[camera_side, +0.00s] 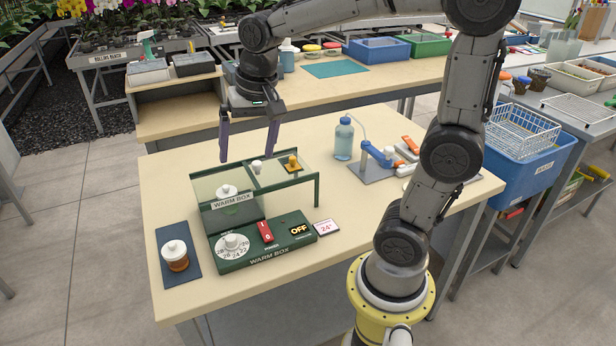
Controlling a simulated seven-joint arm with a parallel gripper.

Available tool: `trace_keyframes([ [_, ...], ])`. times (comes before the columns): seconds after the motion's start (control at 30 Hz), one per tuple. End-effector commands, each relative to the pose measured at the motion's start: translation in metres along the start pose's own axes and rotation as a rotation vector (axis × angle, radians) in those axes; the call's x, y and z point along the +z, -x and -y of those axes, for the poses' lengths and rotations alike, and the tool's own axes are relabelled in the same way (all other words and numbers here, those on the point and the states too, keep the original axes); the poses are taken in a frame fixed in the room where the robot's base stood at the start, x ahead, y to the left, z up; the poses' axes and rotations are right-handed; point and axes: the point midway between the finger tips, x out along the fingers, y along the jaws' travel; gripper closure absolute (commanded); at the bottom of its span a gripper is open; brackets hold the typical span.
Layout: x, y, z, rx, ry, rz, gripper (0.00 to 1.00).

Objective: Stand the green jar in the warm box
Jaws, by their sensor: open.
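The warm box (262,262) is a green case with greenish clear panels, standing on the near bench. Its front has a dial, a red switch and a display reading OFF. A white-topped piece (226,190) shows at its left panel; I cannot tell if it is a jar or a knob. A jar with a white lid and amber-brown body (176,256) stands upright on a dark blue mat left of the box. I cannot make out a clearly green jar. My gripper (248,153) is open, its purple fingers pointing down above the back of the box, apart from it and seemingly empty.
The bench's front strip is clear.

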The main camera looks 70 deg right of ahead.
Motion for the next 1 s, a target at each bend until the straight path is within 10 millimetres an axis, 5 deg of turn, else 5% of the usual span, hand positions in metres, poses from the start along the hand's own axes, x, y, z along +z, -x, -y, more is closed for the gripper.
trace_keyframes([
  [0.2, 0.074, 0.029, -0.036, -0.087, 0.416, -0.113, 0.02],
  [0.4, 0.116, 0.028, -0.064, -0.124, 0.691, -0.196, 0.02],
  [1.0, 0.129, 0.025, -0.073, -0.131, 0.792, -0.226, 0.02],
])
